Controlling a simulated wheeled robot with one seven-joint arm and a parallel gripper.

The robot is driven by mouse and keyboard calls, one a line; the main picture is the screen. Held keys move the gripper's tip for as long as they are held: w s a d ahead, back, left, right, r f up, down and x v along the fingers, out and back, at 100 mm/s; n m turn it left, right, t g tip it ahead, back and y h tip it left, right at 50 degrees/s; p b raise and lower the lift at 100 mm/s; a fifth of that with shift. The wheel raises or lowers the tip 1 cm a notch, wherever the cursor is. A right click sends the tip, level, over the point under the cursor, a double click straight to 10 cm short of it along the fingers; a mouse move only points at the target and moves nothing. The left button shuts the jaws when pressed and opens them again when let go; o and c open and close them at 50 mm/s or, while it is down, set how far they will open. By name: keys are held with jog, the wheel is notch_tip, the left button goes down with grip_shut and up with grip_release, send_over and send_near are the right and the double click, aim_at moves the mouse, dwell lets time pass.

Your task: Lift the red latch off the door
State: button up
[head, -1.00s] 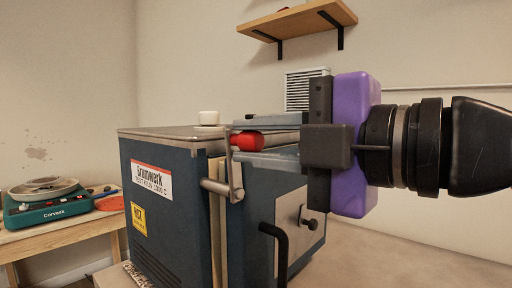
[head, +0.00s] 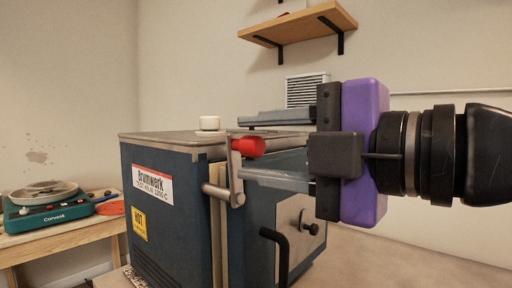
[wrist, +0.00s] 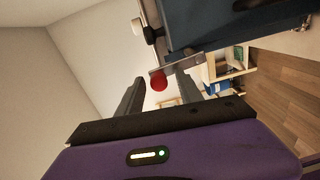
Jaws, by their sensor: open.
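The latch is a grey metal bar (head: 236,172) standing upright at the front corner of the dark blue kiln (head: 170,230), with a red knob (head: 250,146) sticking out sideways at its top. Its lower end joins a round grey rod beside the door edge. My gripper (head: 244,148) comes from the right with its two grey fingers apart, one above and one below the knob. In the head view a gap shows between the knob and each finger. In the wrist view the red knob (wrist: 159,83) shows between the finger ends; its depth between them is hard to judge.
A black bent handle (head: 275,250) and a pale plate with a dark knob (head: 300,228) are on the kiln's right face. A white cup-like object (head: 209,123) stands on the kiln top. A side table (head: 70,235) holds a teal device (head: 45,212) at left.

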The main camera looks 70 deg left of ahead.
jog(key=v, duration=0.7)
dwell(0.6)
